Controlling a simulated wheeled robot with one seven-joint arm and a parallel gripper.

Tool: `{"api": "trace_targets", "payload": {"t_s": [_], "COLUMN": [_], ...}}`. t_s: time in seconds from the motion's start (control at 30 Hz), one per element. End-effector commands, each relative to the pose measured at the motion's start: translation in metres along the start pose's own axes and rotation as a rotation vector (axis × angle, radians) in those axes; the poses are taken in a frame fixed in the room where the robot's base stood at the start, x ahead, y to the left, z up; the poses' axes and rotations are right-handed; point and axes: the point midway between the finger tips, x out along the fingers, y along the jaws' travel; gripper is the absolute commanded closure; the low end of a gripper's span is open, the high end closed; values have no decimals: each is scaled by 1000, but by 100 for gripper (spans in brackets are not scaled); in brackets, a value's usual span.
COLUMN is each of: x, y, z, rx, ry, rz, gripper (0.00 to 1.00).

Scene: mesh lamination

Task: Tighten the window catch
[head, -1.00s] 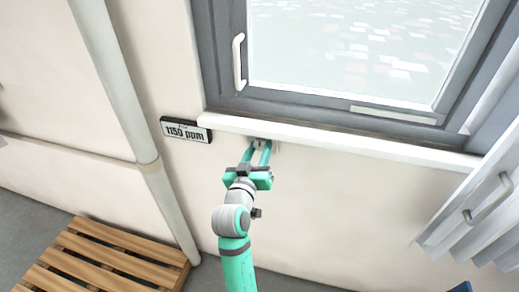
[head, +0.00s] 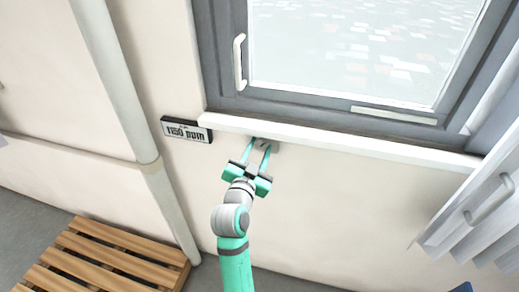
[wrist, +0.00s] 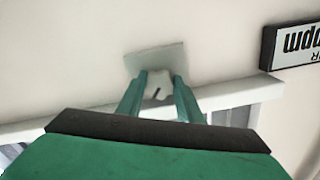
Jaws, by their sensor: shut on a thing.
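The window catch (wrist: 157,84) is a small pale knob with a dark mark line, in front of a light grey plate (wrist: 160,58) on the wall. It is just below the window sill, and in the head view my fingers mostly hide it. My gripper (head: 259,146) reaches up to it from below, and its two green fingers are shut on the knob, one on each side. The fingers also show in the wrist view (wrist: 159,92). The window (head: 360,50) has a grey frame and a white handle (head: 239,62), and looks shut.
A white sill (head: 340,140) runs just above my fingers. A sign reading 1150 ppm (head: 186,130) is on the wall to the left. A pale pipe (head: 120,85) and a wooden pallet (head: 100,262) are further left. A pale pleated item with a handle (head: 475,215) is at right.

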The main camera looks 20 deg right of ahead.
Motion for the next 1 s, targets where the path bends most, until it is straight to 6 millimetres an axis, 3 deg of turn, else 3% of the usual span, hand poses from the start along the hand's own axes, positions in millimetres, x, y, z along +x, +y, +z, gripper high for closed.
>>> {"api": "trace_targets", "payload": {"t_s": [0.6, 1.0], "x": [0, 0], "y": [-2, -2], "z": [-1, -2], "rx": [575, 828], "ry": [1, 2], "rz": [2, 3], "gripper": [90, 90]}}
